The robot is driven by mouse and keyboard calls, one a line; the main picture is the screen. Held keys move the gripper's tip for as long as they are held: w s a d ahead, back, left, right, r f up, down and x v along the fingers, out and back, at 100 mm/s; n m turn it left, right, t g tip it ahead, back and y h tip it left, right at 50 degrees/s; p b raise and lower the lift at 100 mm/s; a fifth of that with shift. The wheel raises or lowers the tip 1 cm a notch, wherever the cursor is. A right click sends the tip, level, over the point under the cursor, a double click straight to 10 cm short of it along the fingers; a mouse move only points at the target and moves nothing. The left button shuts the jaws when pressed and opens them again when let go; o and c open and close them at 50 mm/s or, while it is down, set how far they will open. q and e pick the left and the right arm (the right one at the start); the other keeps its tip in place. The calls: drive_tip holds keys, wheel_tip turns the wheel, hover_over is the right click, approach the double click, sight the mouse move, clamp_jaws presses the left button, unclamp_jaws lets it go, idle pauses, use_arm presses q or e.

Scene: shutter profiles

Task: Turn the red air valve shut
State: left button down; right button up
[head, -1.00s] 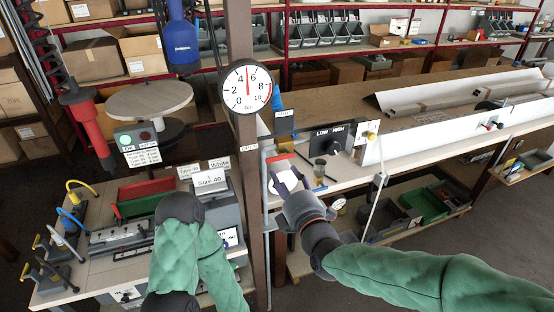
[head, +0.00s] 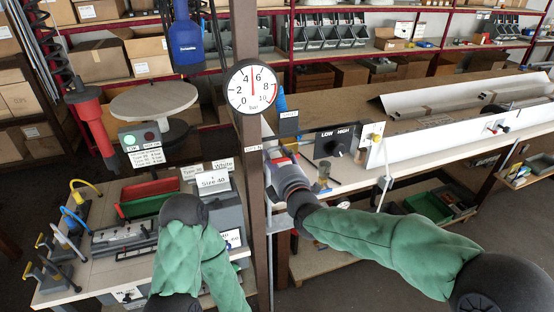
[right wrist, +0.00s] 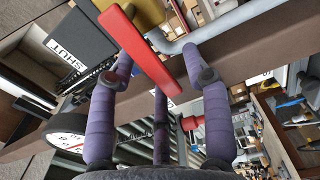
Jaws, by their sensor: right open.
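The red air valve's handle, a flat red lever (right wrist: 141,52), shows in the right wrist view, slanting between the spread fingers of my right gripper (right wrist: 160,62). The gripper is open around it; whether a finger touches the lever I cannot tell. A brass-coloured body (right wrist: 142,14) and a grey pipe (right wrist: 225,24) are behind the lever. A dark plate marked SHUT (right wrist: 74,45) is left of it. In the head view my right gripper (head: 276,154) is beside the brown post, below a small dark plate (head: 289,122), and hides the valve. My left gripper is out of view.
A round pressure gauge (head: 252,87) on the brown post (head: 252,175) stands just above my right gripper. A LOW/HIGH knob panel (head: 335,144) is close on its right. The left bench (head: 75,275) holds clamps and bins. A long white profile (head: 440,138) lies at right.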

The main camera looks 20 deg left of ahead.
clamp_jaws()
